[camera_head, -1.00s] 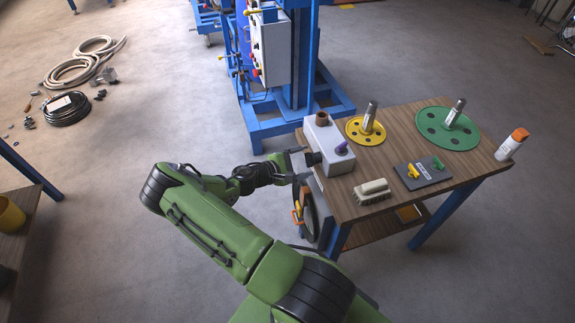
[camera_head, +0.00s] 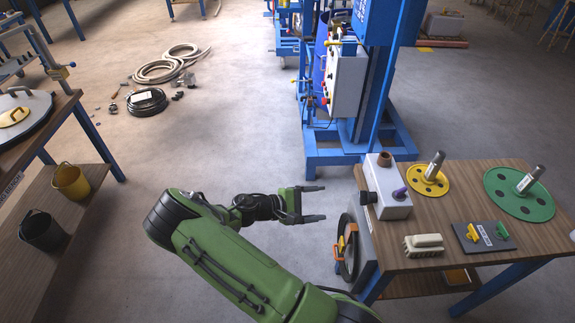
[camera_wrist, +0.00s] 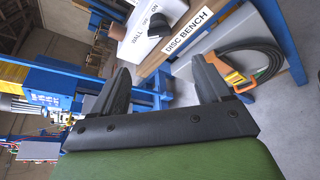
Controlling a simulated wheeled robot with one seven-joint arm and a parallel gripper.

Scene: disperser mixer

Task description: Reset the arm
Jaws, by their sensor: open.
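My gripper (camera_head: 318,203) is open and empty in the head view. It is in the air to the left of the wooden bench, apart from it, with its fingers pointing right. In the wrist view my gripper (camera_wrist: 162,88) shows both dark fingers spread with nothing between them. My green arm reaches up from the bottom of the head view and bends at the left.
A blue mixer frame (camera_head: 365,150) stands behind.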

